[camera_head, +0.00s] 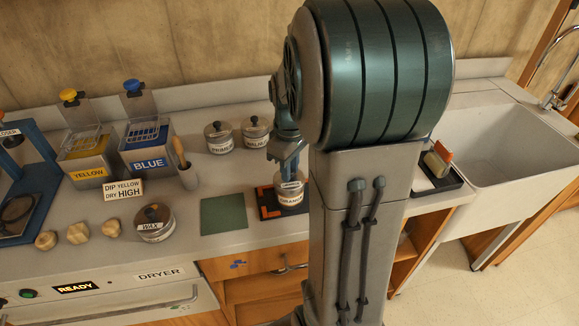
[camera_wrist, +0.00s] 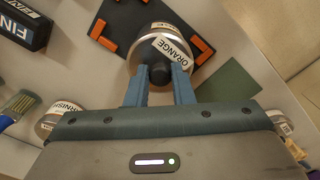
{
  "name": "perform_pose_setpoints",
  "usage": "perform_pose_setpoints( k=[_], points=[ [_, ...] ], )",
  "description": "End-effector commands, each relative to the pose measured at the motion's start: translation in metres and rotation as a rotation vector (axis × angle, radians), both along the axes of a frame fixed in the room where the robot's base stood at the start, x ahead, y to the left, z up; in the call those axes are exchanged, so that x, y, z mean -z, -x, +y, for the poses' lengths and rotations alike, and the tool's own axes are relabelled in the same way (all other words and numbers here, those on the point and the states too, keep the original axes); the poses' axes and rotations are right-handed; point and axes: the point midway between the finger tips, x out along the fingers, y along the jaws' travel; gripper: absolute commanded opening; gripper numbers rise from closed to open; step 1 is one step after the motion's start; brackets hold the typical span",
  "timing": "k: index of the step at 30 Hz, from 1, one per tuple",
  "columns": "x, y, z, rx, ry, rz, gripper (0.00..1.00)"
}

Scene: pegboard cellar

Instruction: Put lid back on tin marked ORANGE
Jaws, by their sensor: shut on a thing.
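My gripper (camera_head: 288,168) is shut on the dark knob of a round metal lid (camera_head: 292,184). In the wrist view my gripper's blue fingers (camera_wrist: 158,88) pinch the black knob (camera_wrist: 159,74), with a white ORANGE label beside it. The tin marked ORANGE (camera_head: 291,201) stands upright on a dark mat with orange corner marks (camera_head: 268,205); the mat also shows in the wrist view (camera_wrist: 112,38). The lid is over the tin's top and looks level. Whether it rests on the rim or hovers just above cannot be told. My arm hides the area right of the tin.
A green mat (camera_head: 224,214) lies left of the tin, with a WAX tin (camera_head: 155,224) beyond it. Two lidded tins (camera_head: 219,139) (camera_head: 255,132) stand behind. Yellow (camera_head: 88,160) and blue (camera_head: 148,150) containers are at left. A sink (camera_head: 510,140) is at right.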

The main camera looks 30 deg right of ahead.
Motion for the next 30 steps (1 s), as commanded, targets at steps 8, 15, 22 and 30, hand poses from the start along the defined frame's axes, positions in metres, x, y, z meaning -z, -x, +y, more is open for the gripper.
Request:
perform_pose_setpoints(
  k=[8, 15, 22, 30],
  points=[
    [0.0013, 0.0001, 0.0, 0.0, 0.0, 0.0, 0.0],
    [0.0017, 0.0, 0.0, 0.0, 0.0, 0.0, 0.0],
    [0.0016, 0.0, 0.0, 0.0, 0.0, 0.0, 0.0],
    [0.0016, 0.0, 0.0, 0.0, 0.0, 0.0, 0.47]
  ],
)
